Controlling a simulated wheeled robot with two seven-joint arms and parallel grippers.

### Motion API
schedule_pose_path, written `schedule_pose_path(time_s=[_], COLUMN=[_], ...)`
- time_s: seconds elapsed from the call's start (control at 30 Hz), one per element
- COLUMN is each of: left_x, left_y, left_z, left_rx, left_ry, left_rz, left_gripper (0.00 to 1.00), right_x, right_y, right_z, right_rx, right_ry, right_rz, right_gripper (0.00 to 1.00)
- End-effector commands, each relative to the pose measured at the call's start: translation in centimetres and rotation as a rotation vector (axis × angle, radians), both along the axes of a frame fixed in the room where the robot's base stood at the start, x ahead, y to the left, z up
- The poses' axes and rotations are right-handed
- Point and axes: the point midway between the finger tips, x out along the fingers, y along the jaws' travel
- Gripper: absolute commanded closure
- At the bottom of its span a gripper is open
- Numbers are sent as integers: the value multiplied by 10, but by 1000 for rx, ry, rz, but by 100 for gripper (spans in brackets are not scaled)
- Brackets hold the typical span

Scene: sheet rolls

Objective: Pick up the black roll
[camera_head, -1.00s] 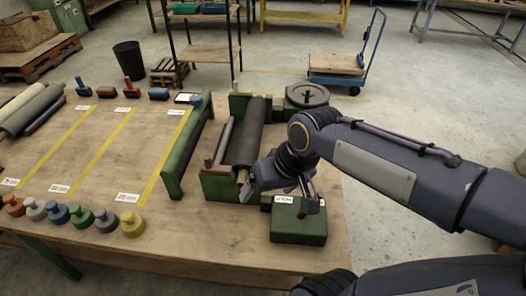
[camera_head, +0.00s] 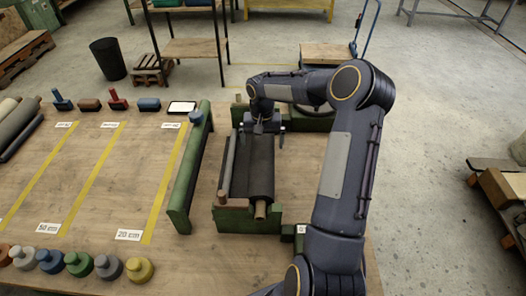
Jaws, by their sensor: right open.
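The black roll (camera_head: 260,170) lies lengthwise in a green holder (camera_head: 250,220) on the wooden table, with its pale core end showing at the near side. My right gripper (camera_head: 264,136) is over the far part of this roll, pointing down, with its jaws open. My arm and gripper hide the roll's far end, and I cannot tell whether the fingers touch it. My left gripper is not in view.
A thin grey-brown bar (camera_head: 228,165) runs along the holder's left side. A green rail (camera_head: 188,170) stands left of it. More rolls (camera_head: 18,125) lie at the left edge. Several coloured knobbed weights (camera_head: 108,267) line the near edge. The taped middle of the table is clear.

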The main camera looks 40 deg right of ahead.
Motion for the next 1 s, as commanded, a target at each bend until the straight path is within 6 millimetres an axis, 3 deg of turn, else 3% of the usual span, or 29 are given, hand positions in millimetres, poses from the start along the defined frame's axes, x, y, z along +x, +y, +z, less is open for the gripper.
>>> schedule_pose_path(time_s=[0.13, 0.3, 0.57, 1.0], left_x=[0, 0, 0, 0], left_y=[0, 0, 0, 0], left_z=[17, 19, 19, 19], left_rx=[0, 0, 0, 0], left_ry=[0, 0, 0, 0], left_rz=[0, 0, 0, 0], left_gripper=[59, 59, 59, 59], right_x=[-2, -2, -2, -2], right_y=[-1, -2, -2, -2], right_z=[-21, -41, -44, -44], right_rx=[5, 1, -1, -1], right_ry=[5, 3, 1, 1], right_rz=[1, 1, 1, 2], right_gripper=[0, 0, 0, 58])
